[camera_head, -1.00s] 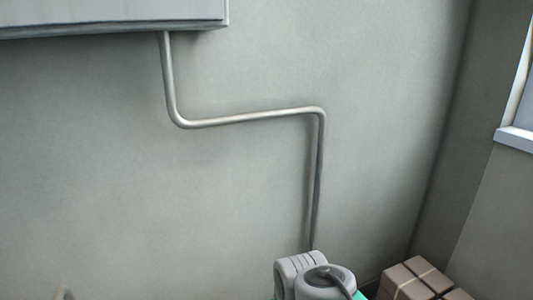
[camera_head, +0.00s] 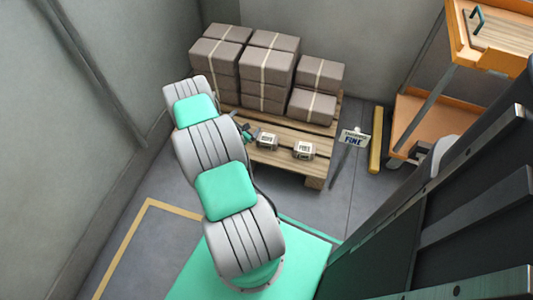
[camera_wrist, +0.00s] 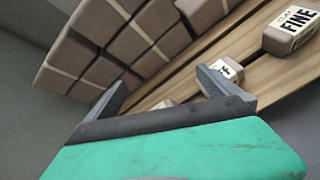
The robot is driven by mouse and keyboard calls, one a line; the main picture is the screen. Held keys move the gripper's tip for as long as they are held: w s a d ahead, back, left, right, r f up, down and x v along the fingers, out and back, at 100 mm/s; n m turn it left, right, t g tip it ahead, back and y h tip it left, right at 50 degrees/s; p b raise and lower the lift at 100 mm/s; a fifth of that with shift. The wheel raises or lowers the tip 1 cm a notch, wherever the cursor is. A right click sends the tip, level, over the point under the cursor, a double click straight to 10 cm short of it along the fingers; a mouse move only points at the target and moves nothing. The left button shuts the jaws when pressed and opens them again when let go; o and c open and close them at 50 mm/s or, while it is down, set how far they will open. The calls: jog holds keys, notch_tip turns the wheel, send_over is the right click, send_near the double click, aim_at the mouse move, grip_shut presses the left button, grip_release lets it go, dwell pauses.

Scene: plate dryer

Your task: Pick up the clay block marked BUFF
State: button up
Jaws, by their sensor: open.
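My gripper (camera_wrist: 160,92) is open, its two dark fingers spread wide in the wrist view. A small clay block (camera_wrist: 227,70) lies on the pallet boards just beyond the right fingertip. Its white label is partly hidden; only an ending like "F" shows, so I cannot read the full mark. A second block (camera_wrist: 284,32) marked FINE lies farther right. In the head view my gripper (camera_head: 247,134) is close beside the left labelled block (camera_head: 266,142). The right labelled block (camera_head: 303,150) sits apart from it.
The wooden pallet (camera_head: 280,158) carries stacked, strapped brown packs (camera_head: 264,72) at its back. An orange shelf cart (camera_head: 425,112) stands at right. Grey walls enclose the left and back.

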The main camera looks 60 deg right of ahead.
aim_at(267, 140)
jog(key=s+f+n+b, duration=0.1)
jog(key=s+f+n, duration=0.1)
jog(key=s+f, duration=0.1)
jog(key=s+f+n+b, duration=0.1)
jog(key=s+f, duration=0.1)
jog(key=f, duration=0.4)
jog(key=s+f+n+h+b, duration=0.1)
jog(key=s+f+n, duration=0.1)
jog(key=f, duration=0.3)
jog(key=shift+s+a+n+t, duration=0.3)
jog(key=shift+s+a, duration=0.05)
jog(key=shift+s, duration=0.45)
jog(key=b+x, duration=0.3)
jog(key=x, duration=0.4)
jog(key=shift+s, duration=0.1)
jog(key=shift+d, duration=0.3)
jog(key=c, duration=1.8)
jog(key=shift+r, duration=0.2)
